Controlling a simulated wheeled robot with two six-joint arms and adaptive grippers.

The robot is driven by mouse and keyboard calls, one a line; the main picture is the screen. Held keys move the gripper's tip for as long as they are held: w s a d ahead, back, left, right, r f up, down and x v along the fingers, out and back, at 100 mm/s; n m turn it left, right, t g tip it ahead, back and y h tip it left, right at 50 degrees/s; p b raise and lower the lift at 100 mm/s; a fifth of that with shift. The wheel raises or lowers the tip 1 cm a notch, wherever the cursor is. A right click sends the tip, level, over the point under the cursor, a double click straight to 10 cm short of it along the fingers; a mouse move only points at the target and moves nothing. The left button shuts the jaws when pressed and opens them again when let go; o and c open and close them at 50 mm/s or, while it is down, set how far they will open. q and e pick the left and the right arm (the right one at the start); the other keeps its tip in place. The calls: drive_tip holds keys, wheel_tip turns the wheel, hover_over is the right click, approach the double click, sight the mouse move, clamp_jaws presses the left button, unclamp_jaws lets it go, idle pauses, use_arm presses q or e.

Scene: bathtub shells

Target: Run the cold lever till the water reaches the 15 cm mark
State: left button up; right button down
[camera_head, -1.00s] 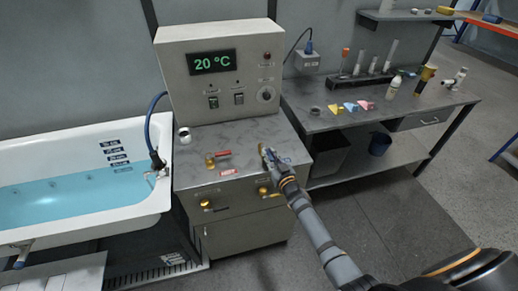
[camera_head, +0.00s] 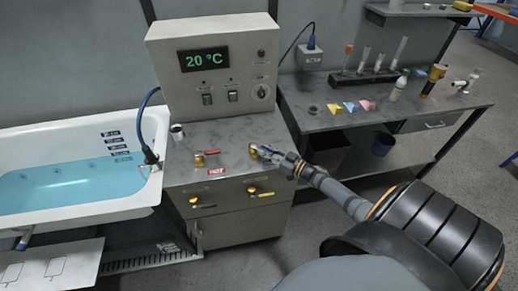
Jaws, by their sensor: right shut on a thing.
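The white bathtub (camera_head: 75,216) at the left holds clear blue water (camera_head: 70,184). Dark level labels (camera_head: 117,142) stand in a column on its inner wall. Their print is too small to read, and the water surface lies near the lowest one. On the grey control cabinet (camera_head: 226,188), the hot lever (camera_head: 206,153) has a red handle and a HOT label. My right gripper (camera_head: 261,152) is shut on the cold lever at the cabinet's right front, and its fingers mostly hide the lever. My left gripper is out of view.
The control box (camera_head: 218,100) reads 20 °C. Two brass taps (camera_head: 199,202) stick out of the cabinet front. The workbench (camera_head: 390,116) at the right carries bottles, tubes and coloured cards. The floor in front is clear.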

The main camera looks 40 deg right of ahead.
drive_tip(key=shift+d, duration=0.1)
idle(0.4)
drive_tip(key=c, duration=1.2)
unclamp_jaws()
drive_tip(key=shift+s, duration=0.1)
drive_tip(key=v, duration=1.1)
drive_tip(key=shift+s+d, duration=0.25)
drive_tip(key=shift+s, duration=0.05)
